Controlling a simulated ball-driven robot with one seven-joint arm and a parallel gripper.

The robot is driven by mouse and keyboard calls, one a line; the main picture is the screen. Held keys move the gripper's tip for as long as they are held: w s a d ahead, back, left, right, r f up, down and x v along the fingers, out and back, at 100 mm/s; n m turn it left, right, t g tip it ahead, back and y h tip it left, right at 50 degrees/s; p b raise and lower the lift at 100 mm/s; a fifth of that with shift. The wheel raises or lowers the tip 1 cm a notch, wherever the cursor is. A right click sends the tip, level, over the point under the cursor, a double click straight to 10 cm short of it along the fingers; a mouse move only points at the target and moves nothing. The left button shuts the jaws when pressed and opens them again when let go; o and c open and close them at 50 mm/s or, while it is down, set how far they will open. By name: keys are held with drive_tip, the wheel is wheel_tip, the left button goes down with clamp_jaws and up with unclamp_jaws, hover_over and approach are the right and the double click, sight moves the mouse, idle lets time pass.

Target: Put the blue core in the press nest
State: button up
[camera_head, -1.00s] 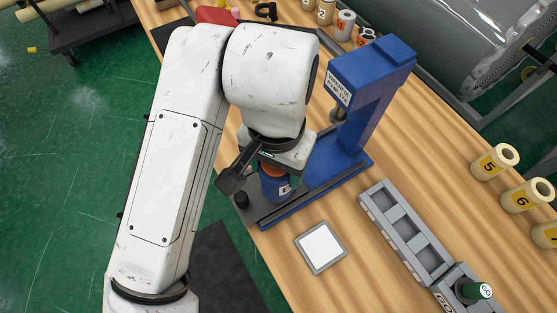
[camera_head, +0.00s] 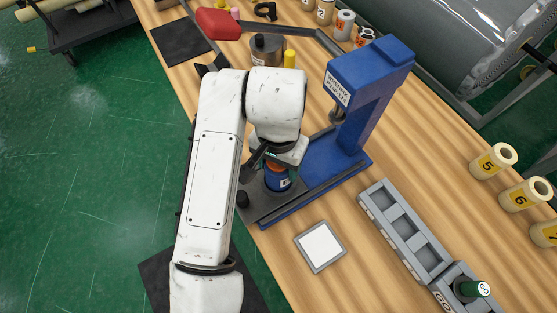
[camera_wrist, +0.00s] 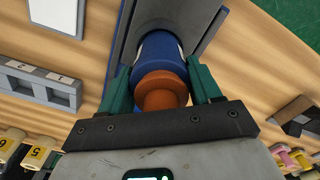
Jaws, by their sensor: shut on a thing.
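The blue core (camera_head: 285,185) is a blue cylinder with an orange end and a white label. It stands about upright over the dark front base plate (camera_head: 258,211) of the blue press (camera_head: 376,95). My gripper (camera_head: 278,163) is above it, shut on its orange end. In the wrist view the green fingers of my gripper (camera_wrist: 160,86) flank the orange part, with the blue core (camera_wrist: 157,55) beyond. The press nest cannot be made out under the core, and I cannot tell whether the core touches the plate.
A grey slotted tray (camera_head: 372,197) and a white square pad (camera_head: 320,247) lie to the right on the wooden table. Numbered cream rolls (camera_head: 494,162) stand at the far right.

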drive_tip(key=shift+f, duration=0.15)
drive_tip(key=o, duration=1.2)
wheel_tip(320, 180, up, 12)
drive_tip(key=shift+r, duration=0.2)
